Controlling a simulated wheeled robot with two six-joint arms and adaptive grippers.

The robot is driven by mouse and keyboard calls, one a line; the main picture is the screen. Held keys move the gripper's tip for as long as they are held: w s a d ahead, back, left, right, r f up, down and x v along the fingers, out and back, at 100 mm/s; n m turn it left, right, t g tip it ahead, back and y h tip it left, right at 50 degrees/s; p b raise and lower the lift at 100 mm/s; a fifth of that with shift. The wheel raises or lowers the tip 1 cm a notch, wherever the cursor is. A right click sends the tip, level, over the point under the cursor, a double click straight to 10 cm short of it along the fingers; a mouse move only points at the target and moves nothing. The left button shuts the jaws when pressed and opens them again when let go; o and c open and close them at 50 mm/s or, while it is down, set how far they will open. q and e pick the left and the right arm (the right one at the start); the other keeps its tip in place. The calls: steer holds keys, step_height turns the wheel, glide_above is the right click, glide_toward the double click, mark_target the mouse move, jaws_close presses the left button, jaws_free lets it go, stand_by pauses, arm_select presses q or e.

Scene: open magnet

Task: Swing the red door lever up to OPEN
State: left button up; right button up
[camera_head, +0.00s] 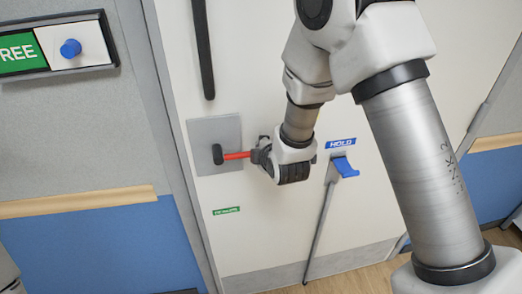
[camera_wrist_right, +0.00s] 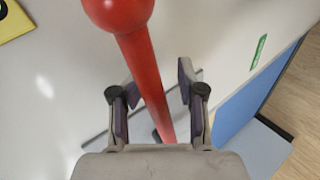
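The red door lever (camera_head: 236,156) points right, nearly level, from a dark pivot on a grey square plate (camera_head: 205,135) on the door. My right gripper (camera_head: 258,155) is at the lever's right part and hides its end. In the right wrist view, the lever (camera_wrist_right: 148,75) with its round red knob (camera_wrist_right: 118,10) runs down between the two fingers of the gripper (camera_wrist_right: 158,95). The fingers are apart, with a gap to the lever clearest on the right side. My left gripper is not in view.
A blue catch (camera_head: 344,167) with a long rod sits under a HOLD label (camera_head: 341,143) right of the gripper. A dark vertical handle (camera_head: 203,50) is above the plate. A FREE sign with a blue knob (camera_head: 70,48) is on the left wall. A small green label (camera_head: 226,211) lies below.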

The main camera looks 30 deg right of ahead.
steer(key=shift+s, duration=0.1)
steer(key=v, duration=0.7)
steer(key=shift+s+r, duration=0.2)
steer(key=shift+s, duration=0.1)
